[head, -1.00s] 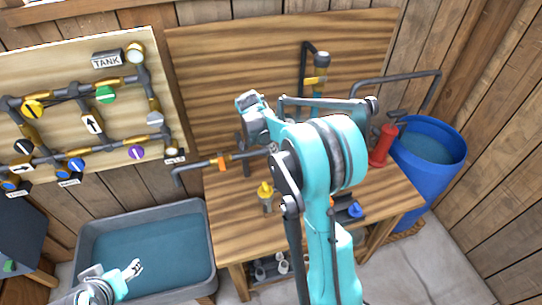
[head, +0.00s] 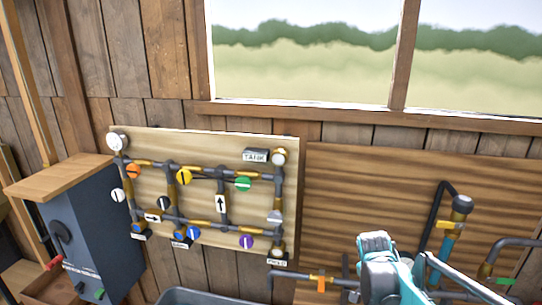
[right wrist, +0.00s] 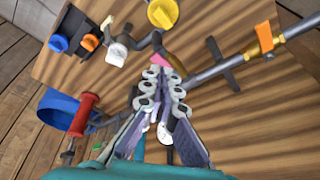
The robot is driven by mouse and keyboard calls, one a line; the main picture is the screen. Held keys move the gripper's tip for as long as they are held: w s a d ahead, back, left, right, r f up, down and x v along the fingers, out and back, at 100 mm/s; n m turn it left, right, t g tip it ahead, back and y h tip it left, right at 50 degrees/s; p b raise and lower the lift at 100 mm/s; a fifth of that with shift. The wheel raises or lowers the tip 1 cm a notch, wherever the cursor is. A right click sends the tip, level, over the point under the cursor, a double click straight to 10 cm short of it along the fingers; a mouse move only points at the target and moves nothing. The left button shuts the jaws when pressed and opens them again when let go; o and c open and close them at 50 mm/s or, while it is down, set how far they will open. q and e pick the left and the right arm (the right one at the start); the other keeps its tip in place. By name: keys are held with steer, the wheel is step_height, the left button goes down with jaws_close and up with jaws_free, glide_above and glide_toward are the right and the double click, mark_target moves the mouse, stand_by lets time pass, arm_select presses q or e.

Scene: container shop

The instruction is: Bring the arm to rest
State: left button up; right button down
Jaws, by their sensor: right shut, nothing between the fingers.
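My right arm (head: 390,275), teal and grey, shows at the bottom right of the head view, in front of the workbench wall. In the right wrist view my right gripper (right wrist: 160,80) is shut and empty, its two fingers together, above the wooden workbench (right wrist: 255,110). A small pink thing shows just past the fingertips; I cannot tell what it is. My left gripper is out of the head view.
A pipe board (head: 150,205) with coloured valves and gauges hangs on the wall. A dark cabinet (head: 85,230) stands at left. The grey tub (head: 200,296) edges in below. In the wrist view, a red cylinder (right wrist: 85,113), a blue barrel (right wrist: 55,110) and a pipe with an orange valve (right wrist: 265,37) lie near.

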steer(key=s+a+f+n+t+y+b, duration=0.1)
steer(key=s+a+f+n+t+b, duration=0.1)
steer(key=s+a+n, duration=0.4)
steer(key=s+a+f+n+t+y+b, duration=0.2)
steer(key=s+a+f+n+b, duration=0.3)
steer(key=s, duration=0.6)
steer(key=shift+a+n+t+b, duration=0.4)
steer(key=shift+a+n+t, duration=0.25)
steer(key=shift+n, duration=0.45)
